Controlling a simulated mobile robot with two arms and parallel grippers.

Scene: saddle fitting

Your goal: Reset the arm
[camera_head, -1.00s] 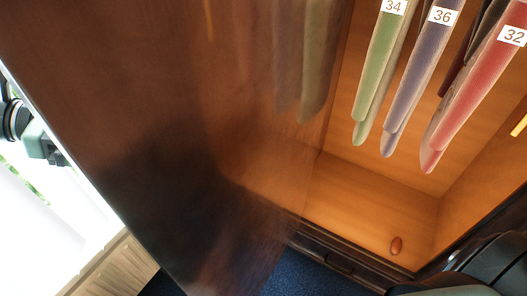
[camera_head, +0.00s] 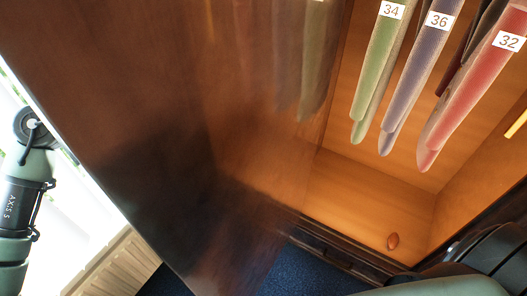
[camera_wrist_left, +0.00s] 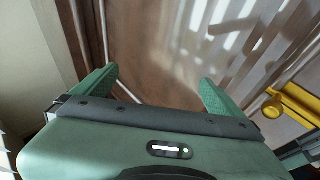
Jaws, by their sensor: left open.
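My left gripper (camera_wrist_left: 155,85) shows in the left wrist view with its two green fingers spread wide apart and nothing between them. Beyond the fingers is a brown surface with streaks of light. In the head view part of my left arm (camera_head: 28,185) stands at the left edge, beyond the wooden door panel; its gripper is out of that view. Part of my right arm (camera_head: 450,285) shows at the lower right of the head view; its gripper is not seen.
A large dark wooden door panel (camera_head: 130,110) fills the left and middle. Right of it is an open cabinet (camera_head: 365,195) with hanging pads labelled 34 (camera_head: 375,75), 36 (camera_head: 420,75) and 32 (camera_head: 470,95). A yellow part (camera_wrist_left: 290,105) is at right in the wrist view.

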